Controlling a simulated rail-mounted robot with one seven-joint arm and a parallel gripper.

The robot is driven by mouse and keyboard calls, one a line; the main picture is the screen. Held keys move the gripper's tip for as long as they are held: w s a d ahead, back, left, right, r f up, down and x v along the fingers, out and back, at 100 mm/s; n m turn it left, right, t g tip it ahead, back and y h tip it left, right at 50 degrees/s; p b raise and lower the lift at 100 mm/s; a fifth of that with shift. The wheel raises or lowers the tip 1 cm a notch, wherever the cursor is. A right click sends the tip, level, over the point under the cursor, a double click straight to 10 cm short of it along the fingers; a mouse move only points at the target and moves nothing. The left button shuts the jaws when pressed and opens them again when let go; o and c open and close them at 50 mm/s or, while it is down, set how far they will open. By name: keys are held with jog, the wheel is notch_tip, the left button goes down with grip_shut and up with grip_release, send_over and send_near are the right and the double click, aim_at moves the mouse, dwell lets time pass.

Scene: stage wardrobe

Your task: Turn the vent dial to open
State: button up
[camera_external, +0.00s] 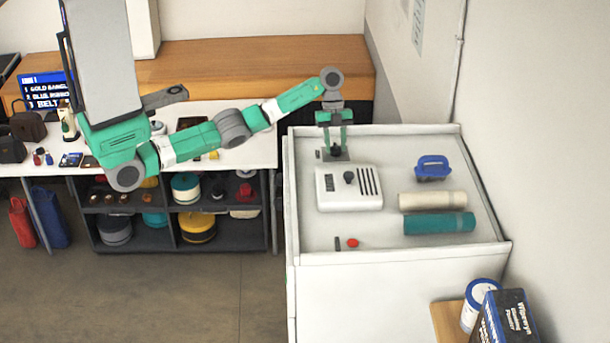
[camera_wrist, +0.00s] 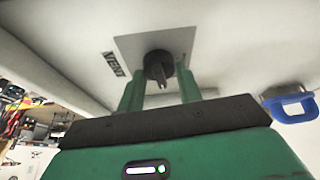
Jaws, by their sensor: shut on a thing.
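The vent dial (camera_wrist: 158,66) is a dark round knob with a raised grip bar, set on a grey square plate (camera_wrist: 200,40) in the wrist view. A label reading VENT (camera_wrist: 115,64) is beside the plate. The dial's bar points toward the bottom of the wrist view; no open mark is readable. My gripper (camera_wrist: 161,88) has its two green fingers on either side of the dial and is shut on it. In the external view my gripper (camera_external: 333,148) points down at the dark plate (camera_external: 343,156) at the back left of the white cabinet top; the dial is hard to make out there.
A white box (camera_external: 330,199) with a black knob and slots stands just in front of the plate. A blue-handled thing (camera_external: 433,166), a cream roll (camera_external: 432,201) and a teal roll (camera_external: 440,223) lie to the right. A red button (camera_external: 352,243) is near the front edge.

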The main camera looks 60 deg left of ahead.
jog(key=shift+m+g, duration=0.3)
jog(key=shift+m, duration=0.5)
jog(key=o, duration=1)
jog(key=shift+f, duration=0.1)
